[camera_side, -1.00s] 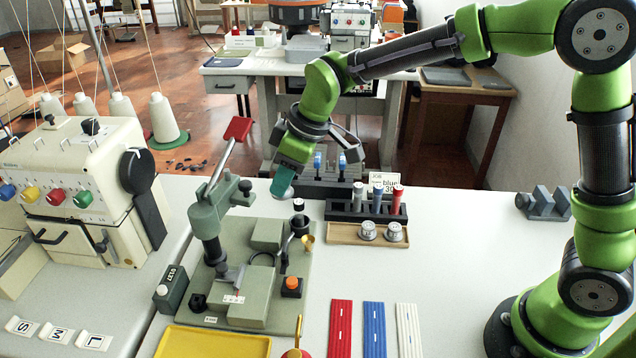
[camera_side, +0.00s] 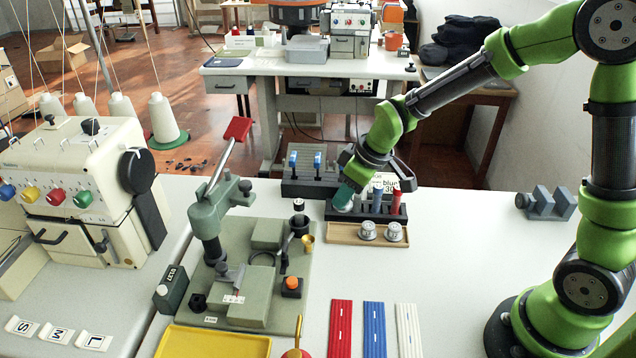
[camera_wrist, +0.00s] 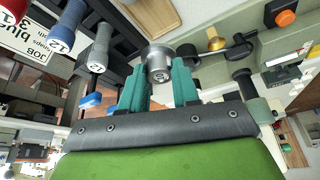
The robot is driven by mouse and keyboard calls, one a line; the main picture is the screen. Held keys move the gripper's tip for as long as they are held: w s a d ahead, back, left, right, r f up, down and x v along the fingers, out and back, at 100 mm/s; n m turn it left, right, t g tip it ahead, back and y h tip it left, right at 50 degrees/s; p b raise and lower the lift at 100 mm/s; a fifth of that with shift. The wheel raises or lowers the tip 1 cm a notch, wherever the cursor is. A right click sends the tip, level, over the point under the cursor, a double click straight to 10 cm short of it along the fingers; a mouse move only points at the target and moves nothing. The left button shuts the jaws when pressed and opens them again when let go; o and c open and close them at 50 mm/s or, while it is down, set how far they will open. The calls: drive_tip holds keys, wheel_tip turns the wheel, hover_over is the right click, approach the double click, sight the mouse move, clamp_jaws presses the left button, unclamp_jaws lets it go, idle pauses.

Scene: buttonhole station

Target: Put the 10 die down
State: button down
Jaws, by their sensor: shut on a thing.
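My gripper (camera_side: 343,198) has teal fingers and is shut on a silver cylindrical die. In the wrist view the die (camera_wrist: 158,66) sits between the fingertips (camera_wrist: 160,85), its marked end face towards the camera; I cannot read the number. In the side view the fingers hide it. The gripper is over the left end of the black die rack (camera_side: 370,214); I cannot tell whether the die touches the rack. A blue-topped die (camera_side: 377,200) and a red-topped die (camera_side: 396,201) stand upright in the rack; a grey-topped one (camera_wrist: 98,48) shows in the wrist view, marked 12.
The green press (camera_side: 210,220) is to the left. Red, blue and white strips (camera_side: 374,325) lie in front. The table on the right is mostly clear.

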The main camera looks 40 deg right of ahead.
wheel_tip(320, 180, down, 8)
drive_tip(key=shift+r, duration=0.1)
idle(0.4)
drive_tip(key=c, duration=0.8)
unclamp_jaws()
drive_tip(key=shift+r, duration=0.15)
drive_tip(key=s+d+r+m+t, duration=0.1)
drive_tip(key=s+r+m, duration=0.1)
drive_tip(key=s+r, duration=0.4)
drive_tip(key=s+r+m+t, duration=0.1)
drive_tip(key=s+r+m, duration=0.2)
drive_tip(key=s+r, duration=0.3)
drive_tip(key=s+d+r+m+t, duration=0.1)
drive_tip(key=s+r+m, duration=0.2)
drive_tip(key=s+r, duration=0.3)
drive_tip(key=shift+s+d+r, duration=0.1)
drive_tip(key=shift+d+r, duration=0.1)
drive_tip(key=shift+r, duration=0.85)
drive_tip(key=shift+s+d+r, duration=0.1)
drive_tip(key=shift+d+r, duration=0.05)
drive_tip(key=shift+r, duration=0.85)
